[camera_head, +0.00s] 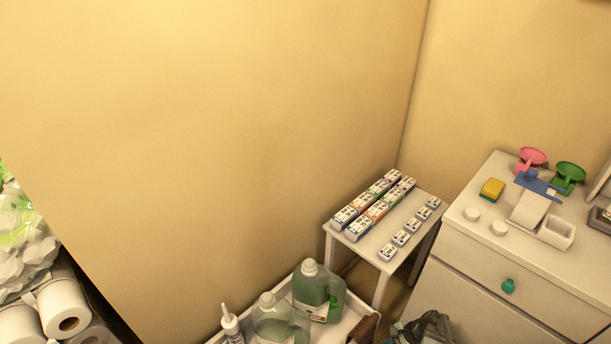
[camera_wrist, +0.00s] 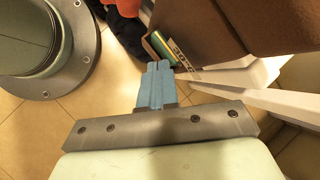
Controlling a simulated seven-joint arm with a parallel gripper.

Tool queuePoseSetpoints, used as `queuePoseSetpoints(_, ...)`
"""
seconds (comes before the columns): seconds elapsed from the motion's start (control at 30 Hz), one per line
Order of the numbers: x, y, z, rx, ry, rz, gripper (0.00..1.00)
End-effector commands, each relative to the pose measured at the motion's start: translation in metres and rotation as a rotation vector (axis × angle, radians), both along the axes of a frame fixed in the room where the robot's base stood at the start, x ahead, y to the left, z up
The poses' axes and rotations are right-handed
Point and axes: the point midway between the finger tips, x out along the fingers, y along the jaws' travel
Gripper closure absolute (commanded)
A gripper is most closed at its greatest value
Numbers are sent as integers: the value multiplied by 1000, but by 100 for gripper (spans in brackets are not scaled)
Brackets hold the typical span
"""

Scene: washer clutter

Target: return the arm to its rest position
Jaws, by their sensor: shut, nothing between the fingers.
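My gripper (camera_wrist: 157,85) shows in the wrist view, its two blue fingers side by side with no gap. It is shut and holds nothing. It points over the tiled floor (camera_wrist: 112,80), towards a brown surface and white legs or rails. My gripper does not show in the head view.
In the wrist view a brown panel (camera_wrist: 205,30) and a white rail (camera_wrist: 270,98) lie close to the right of the fingers. The head view shows a small white table (camera_head: 404,219) with boxes, a dresser (camera_head: 500,262), and a tray of bottles (camera_head: 345,322).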

Motion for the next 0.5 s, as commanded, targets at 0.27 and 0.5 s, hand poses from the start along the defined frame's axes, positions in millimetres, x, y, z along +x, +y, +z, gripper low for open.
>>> queuePoseSetpoints(0.27,-48,41,-11,-37,56,240,100)
queuePoseSetpoints(0.5,-124,80,-18,-79,142,607,100)
